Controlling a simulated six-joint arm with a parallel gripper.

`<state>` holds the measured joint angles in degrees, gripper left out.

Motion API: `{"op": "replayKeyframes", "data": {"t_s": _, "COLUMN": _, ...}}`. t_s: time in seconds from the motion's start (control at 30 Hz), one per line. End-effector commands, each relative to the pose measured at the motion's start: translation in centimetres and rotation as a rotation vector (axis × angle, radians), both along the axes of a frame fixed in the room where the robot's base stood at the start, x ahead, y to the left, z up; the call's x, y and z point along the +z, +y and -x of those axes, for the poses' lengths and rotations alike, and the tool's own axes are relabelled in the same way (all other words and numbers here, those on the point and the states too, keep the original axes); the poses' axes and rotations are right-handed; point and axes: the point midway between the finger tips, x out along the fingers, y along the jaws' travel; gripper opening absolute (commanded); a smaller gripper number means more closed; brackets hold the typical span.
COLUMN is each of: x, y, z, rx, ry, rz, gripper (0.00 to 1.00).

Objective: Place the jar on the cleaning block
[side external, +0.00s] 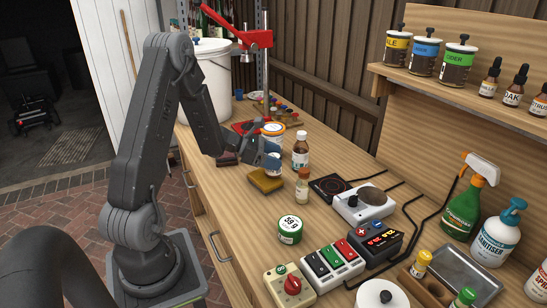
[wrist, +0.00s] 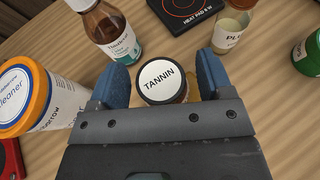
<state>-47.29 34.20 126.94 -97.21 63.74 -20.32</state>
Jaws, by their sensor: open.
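The jar (wrist: 162,82) has a white lid reading TANNIN and stands upright between my gripper's two blue fingers in the wrist view. My gripper (wrist: 158,82) is open, with a finger on each side of the jar. In the side view my gripper (side external: 266,160) is low over the cleaning block (side external: 266,181), a yellow sponge-like block on the bench. I cannot make out the jar there; the gripper seems to hide it. A yellow patch shows beside the jar in the wrist view, but whether the jar touches the block is hidden.
A brown bottle (side external: 300,150), a small vial (side external: 302,187) and an orange-lidded cleaner tub (wrist: 35,95) stand close around the gripper. A green-labelled round container (side external: 290,229) is nearer the front. A heat pad (side external: 332,187) lies to the right. Some bare wood lies front-left of the block.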

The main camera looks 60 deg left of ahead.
Motion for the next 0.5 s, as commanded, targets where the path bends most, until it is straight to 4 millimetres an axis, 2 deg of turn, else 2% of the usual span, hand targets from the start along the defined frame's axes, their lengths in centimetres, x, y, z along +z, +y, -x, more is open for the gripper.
{"op": "replayKeyframes", "data": {"t_s": 0.5, "x": 2.8, "y": 3.0, "z": 5.8, "rx": 0.001, "ry": -0.001, "rz": -0.002, "gripper": 0.73}}
